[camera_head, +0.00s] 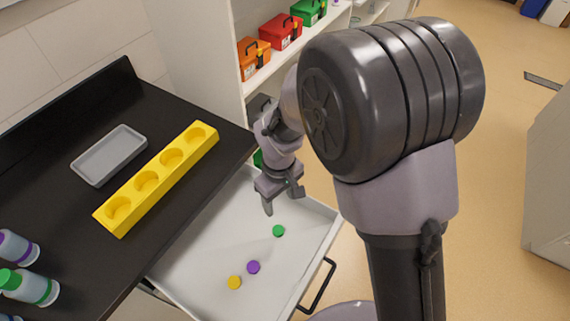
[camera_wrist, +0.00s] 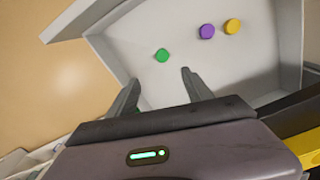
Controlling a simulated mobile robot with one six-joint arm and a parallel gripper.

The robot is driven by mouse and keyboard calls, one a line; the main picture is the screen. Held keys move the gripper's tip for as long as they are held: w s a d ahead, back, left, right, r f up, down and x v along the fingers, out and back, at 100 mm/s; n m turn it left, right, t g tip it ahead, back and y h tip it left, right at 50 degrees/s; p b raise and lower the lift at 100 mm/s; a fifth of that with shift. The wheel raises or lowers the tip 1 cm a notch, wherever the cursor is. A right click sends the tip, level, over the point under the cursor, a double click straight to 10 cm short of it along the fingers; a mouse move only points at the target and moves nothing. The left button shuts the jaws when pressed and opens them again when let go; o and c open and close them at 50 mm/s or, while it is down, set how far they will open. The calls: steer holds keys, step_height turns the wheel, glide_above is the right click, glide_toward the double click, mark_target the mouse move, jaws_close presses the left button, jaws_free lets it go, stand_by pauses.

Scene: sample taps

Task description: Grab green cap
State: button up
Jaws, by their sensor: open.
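The green cap (camera_head: 278,231) lies on the floor of the open white drawer (camera_head: 190,255), apart from the other caps. My gripper (camera_head: 284,203) is open and empty above the drawer, a little up and left of the cap in the head view. In the wrist view the green cap (camera_wrist: 162,55) shows just beyond the two fingertips of my gripper (camera_wrist: 160,78), roughly midway between them. Nothing hides the cap in either view.
A purple cap (camera_head: 253,267) and a yellow cap (camera_head: 235,282) lie in the same drawer. The dark counter (camera_head: 75,225) carries a yellow rack (camera_head: 158,178), a grey tray (camera_head: 109,154) and bottles (camera_head: 30,287). Shelves with toolboxes (camera_head: 281,32) stand behind. A drawer handle (camera_head: 319,288) sticks out in front.

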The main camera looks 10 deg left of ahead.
steer(key=b, duration=0.5)
glide_above(278, 229)
steer(key=f, duration=1.2)
steer(key=shift+s+d+f, duration=0.1)
steer(key=shift+d+f, duration=0.15)
steer(key=shift+d, duration=0.1)
steer(key=f+b, duration=0.1)
steer(key=f, duration=0.1)
steer(key=f+b, duration=0.2)
steer(key=f, duration=0.1)
steer(key=shift+a+f, duration=0.35)
steer(key=shift+a, duration=0.05)
steer(key=shift+r, duration=0.15)
jaws_close()
